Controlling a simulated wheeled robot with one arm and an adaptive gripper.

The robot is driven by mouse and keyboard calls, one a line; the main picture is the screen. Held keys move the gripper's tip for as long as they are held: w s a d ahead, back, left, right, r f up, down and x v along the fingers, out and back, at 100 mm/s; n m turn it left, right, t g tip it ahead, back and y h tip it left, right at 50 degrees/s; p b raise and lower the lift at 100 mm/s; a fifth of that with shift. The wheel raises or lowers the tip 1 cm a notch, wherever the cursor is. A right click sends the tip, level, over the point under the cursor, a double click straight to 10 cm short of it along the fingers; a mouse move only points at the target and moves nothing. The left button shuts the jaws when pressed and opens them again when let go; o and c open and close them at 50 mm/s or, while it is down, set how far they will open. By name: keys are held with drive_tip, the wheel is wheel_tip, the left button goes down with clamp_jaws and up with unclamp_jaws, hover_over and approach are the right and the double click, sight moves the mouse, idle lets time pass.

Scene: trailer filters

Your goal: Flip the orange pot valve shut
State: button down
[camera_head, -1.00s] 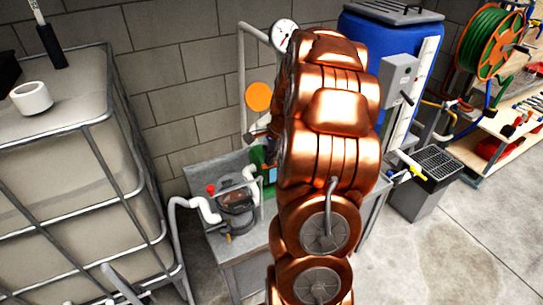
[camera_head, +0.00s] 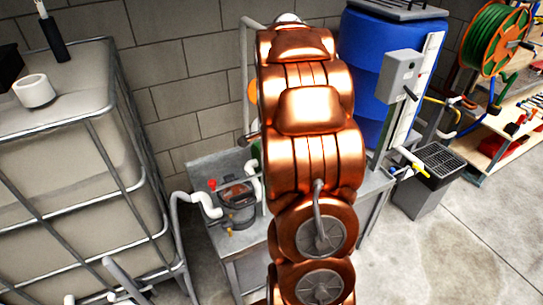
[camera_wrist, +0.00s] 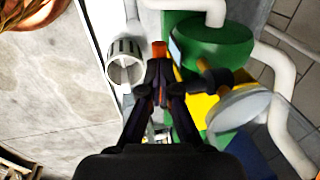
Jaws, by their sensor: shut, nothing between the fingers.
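In the wrist view, a small orange piece (camera_wrist: 158,50), likely the orange valve handle, shows just beyond the tips of my gripper (camera_wrist: 160,78). My gripper is shut with nothing in it; whether it touches the orange piece I cannot tell. In the head view, a dark pot (camera_head: 238,205) stands on the metal bench, with a red handle (camera_head: 212,185) at its upper left and a small orange-brown part (camera_head: 229,232) low at its front. My copper-coloured arm hides my gripper and the area behind it there.
The wrist view shows a green cylinder (camera_wrist: 212,42), white pipe (camera_wrist: 290,150), a ribbed white fitting (camera_wrist: 125,62) and a pale round disc (camera_wrist: 238,108) close around my gripper. A caged tank (camera_head: 70,170) stands left of the bench (camera_head: 245,262); a blue barrel (camera_head: 370,70) stands behind.

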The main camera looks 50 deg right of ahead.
drive_tip(key=shift+s+a+f, duration=0.15)
drive_tip(key=shift+f, duration=0.15)
drive_tip(key=shift+p+v, duration=0.35)
drive_tip(key=shift+v, duration=0.65)
drive_tip(key=d+v, duration=0.1)
drive_tip(key=v, duration=1.2)
drive_tip(key=shift+w+r+b, duration=0.2)
drive_tip(key=shift+w+b, duration=0.05)
drive_tip(key=shift+b, duration=0.05)
drive_tip(key=shift+a, duration=0.1)
drive_tip(key=s+a+r+n+g+y+p, duration=0.15)
drive_tip(key=s+a+n, duration=0.35)
drive_tip(key=a, duration=0.6)
drive_tip(key=s+a+r+n+g+p, duration=0.1)
drive_tip(key=s+a+r+n+p, duration=0.15)
drive_tip(key=a+n, duration=0.6)
drive_tip(key=s+a+f+n+g+p, duration=0.1)
drive_tip(key=s+a+n+p, duration=0.2)
drive_tip(key=s+a+n, duration=0.5)
drive_tip(key=s+a, duration=0.3)
drive_tip(key=s, duration=0.4)
drive_tip(key=shift+a+f, duration=0.25)
drive_tip(key=shift+a, duration=0.15)
